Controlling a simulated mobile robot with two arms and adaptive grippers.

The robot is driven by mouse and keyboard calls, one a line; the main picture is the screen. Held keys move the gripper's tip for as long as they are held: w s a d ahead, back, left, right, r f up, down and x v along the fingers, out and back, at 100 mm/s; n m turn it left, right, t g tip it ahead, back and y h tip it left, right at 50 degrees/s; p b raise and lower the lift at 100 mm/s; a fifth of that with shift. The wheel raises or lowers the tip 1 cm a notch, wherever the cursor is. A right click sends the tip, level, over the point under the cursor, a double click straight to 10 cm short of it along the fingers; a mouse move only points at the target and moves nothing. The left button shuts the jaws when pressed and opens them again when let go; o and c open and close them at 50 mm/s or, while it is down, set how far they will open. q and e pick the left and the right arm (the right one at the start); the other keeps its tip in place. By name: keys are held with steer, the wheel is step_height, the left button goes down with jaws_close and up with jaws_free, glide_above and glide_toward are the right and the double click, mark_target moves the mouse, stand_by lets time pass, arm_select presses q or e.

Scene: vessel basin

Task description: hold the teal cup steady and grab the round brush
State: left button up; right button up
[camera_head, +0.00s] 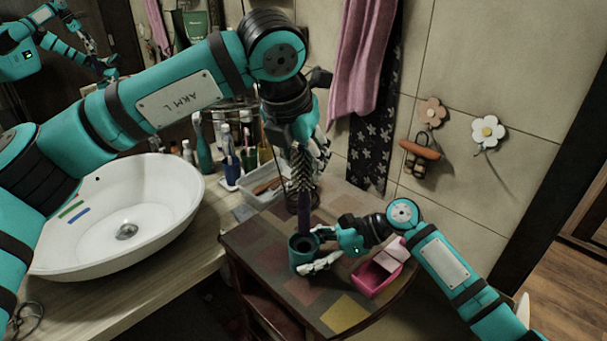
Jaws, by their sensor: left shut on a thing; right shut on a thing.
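The teal cup (301,264) stands on the patchwork-topped small table in the head view. My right gripper (316,250) comes from the right and is shut on the cup's side. The round brush (302,178) is upright above the cup, with dark bristles at the top and a purplish handle running down to the cup's mouth. I cannot tell whether the handle's lower end is still inside the cup. My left gripper (311,158) is above the cup and shut on the brush's upper, bristled part, partly hiding it.
A pink box (377,277) lies right of the cup, close to my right arm. A white basin (120,215) is on the left counter. Bottles (229,155) and a clear tray (262,190) stand behind. A pink towel (361,60) and flower hooks (488,131) hang on the wall.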

steer(key=o, duration=0.9)
steer(key=shift+o, duration=0.2)
